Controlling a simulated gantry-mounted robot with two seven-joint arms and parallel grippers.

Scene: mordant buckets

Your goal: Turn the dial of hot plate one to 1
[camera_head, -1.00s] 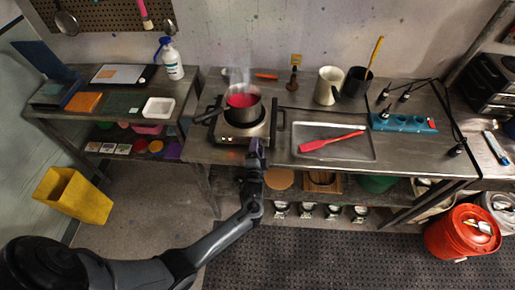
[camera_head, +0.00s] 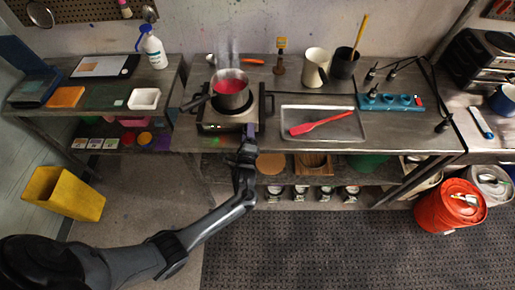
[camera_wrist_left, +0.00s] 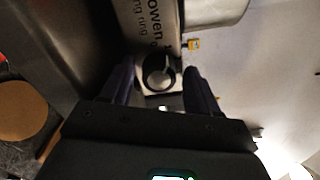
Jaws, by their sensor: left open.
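The hot plate (camera_head: 221,125) stands on the left part of the steel table, with a steaming pot of red liquid (camera_head: 230,90) on it. My left gripper (camera_head: 249,132) is at the right end of its front face. In the left wrist view, the round dial (camera_wrist_left: 158,72), a dark ring with a lighter face, sits on the panel between the two fingers of my open left gripper (camera_wrist_left: 159,76). A gap shows beside the dial; I cannot tell if a finger touches it. Its setting is not readable. Printed letters show on the panel (camera_wrist_left: 150,25). My right gripper is not in view.
A metal tray (camera_head: 350,135) with a red spatula (camera_head: 320,123) lies right of the hot plate. The pot's handle (camera_head: 195,103) sticks out left. A beige jug (camera_head: 315,66) and dark jug (camera_head: 344,62) stand behind. Open floor lies in front of the table.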

